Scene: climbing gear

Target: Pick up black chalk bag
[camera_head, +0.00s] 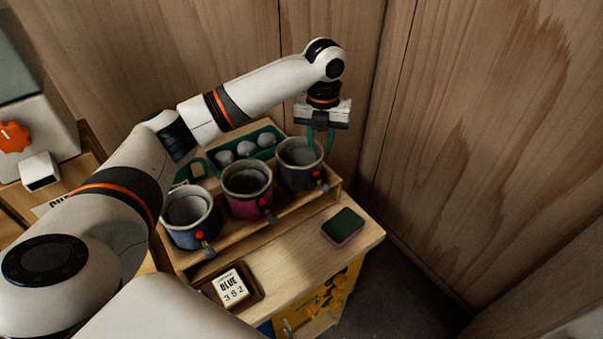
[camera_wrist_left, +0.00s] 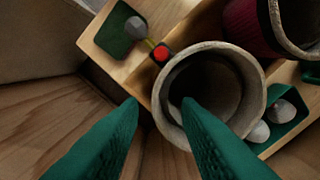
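The black chalk bag (camera_head: 294,180), dark grey with a pale rim, stands upright at the right end of a row of three bags in a wooden rack. In the left wrist view its round open mouth (camera_wrist_left: 240,100) faces the camera. My left gripper (camera_head: 320,146) is above the bag's right edge, pointing down. Its green fingers are apart with nothing held between them. In the left wrist view the gripper (camera_wrist_left: 160,103) has one fingertip over the bag's mouth and the other outside the rim. Contact cannot be told. My right gripper is not in view.
A maroon bag (camera_head: 247,200) and a blue bag (camera_head: 190,230) stand in the same rack (camera_head: 260,237). A green tray (camera_head: 222,172) with grey balls lies behind. A green-topped block (camera_head: 343,226) and a number card (camera_head: 231,288) lie in front. Wooden walls stand close behind and right.

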